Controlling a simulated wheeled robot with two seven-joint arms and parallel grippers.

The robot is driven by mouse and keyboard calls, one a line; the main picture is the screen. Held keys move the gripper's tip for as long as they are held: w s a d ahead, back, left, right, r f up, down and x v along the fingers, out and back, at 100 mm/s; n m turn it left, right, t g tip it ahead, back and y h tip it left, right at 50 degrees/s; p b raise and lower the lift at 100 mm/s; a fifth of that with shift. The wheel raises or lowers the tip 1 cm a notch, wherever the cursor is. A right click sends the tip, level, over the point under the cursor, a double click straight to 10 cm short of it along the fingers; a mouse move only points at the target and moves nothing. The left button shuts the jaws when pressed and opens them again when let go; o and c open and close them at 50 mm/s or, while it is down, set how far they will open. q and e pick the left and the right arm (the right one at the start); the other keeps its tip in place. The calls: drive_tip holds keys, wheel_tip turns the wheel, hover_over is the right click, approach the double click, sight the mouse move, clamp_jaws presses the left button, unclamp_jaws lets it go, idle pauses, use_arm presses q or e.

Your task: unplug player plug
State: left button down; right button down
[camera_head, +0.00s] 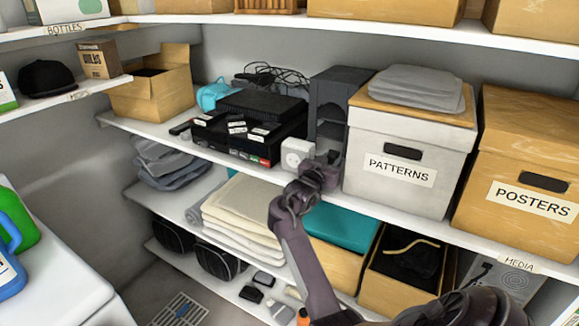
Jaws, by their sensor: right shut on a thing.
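A white power outlet block (297,153) with a round socket on its front stands at the shelf's front edge. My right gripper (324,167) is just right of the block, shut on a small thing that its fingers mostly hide. This is likely the player plug; I cannot tell whether it still sits in the block. Black player boxes (262,107) are stacked left of the block, with white labels on their fronts. My left gripper is not in view.
Tangled black cables (272,76) lie behind the players. Folded towels (240,215) lie on the shelf below.

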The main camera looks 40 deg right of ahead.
drive_tip(key=shift+d+r, duration=0.2)
drive_tip(key=shift+r, duration=0.25)
drive_tip(key=shift+s+d+r, duration=0.1)
drive_tip(key=shift+r, duration=0.05)
drive_tip(key=c, duration=0.9)
unclamp_jaws()
drive_tip(key=shift+r, duration=0.1)
drive_tip(key=shift+c, duration=0.2)
drive_tip(key=shift+a+f+b, duration=0.3)
drive_tip(key=shift+a+b, duration=0.05)
drive_tip(key=shift+a, duration=0.1)
drive_tip(key=b+v, duration=0.1)
drive_tip(key=v, duration=0.6)
drive_tip(key=shift+a+f+b, duration=0.2)
drive_tip(key=shift+b, duration=0.2)
drive_tip(key=shift+f, duration=0.1)
